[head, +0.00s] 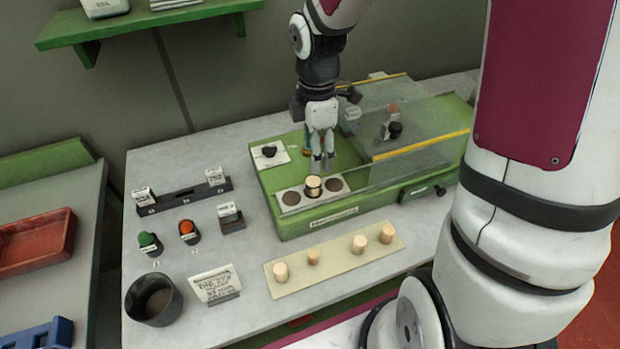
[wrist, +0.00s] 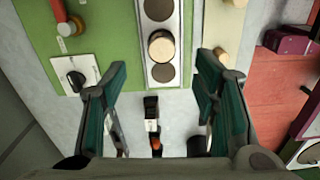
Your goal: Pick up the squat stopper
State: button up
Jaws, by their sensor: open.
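Several pale cork stoppers are in view. One wide stopper (head: 313,183) sits in the middle well of a light plate with round dark wells; it also shows in the wrist view (wrist: 161,46). The others stand in a row on a beige strip (head: 336,264): a wide one (head: 281,272), a small one (head: 313,257) and two at right (head: 359,243). I cannot tell for sure which is the squat one. My gripper (head: 322,164) points down above the plate, empty and open. In the wrist view, the wide stopper lies ahead between the fingers (wrist: 162,68), apart from them.
The green machine (head: 290,226) carries the plate, a black knob (head: 269,151) and a clear guard (head: 400,120) with yellow edges right of my gripper. A dark cup (head: 153,300), a sign (head: 215,286), and green and orange buttons (head: 188,230) stand at left.

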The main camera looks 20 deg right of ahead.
aim_at(313, 181)
notch_tip(313, 181, down, 5)
jog(key=shift+r, duration=0.1)
jog(key=shift+s+a+f, duration=0.1)
jog(key=shift+a+f, duration=0.05)
jog(key=shift+f, duration=1.2)
jog(key=shift+s+a+f, duration=0.1)
jog(key=shift+f, duration=1.25)
jog(key=c, duration=0.8)
jog(key=shift+w, duration=0.1)
jog(key=shift+c, duration=0.6)
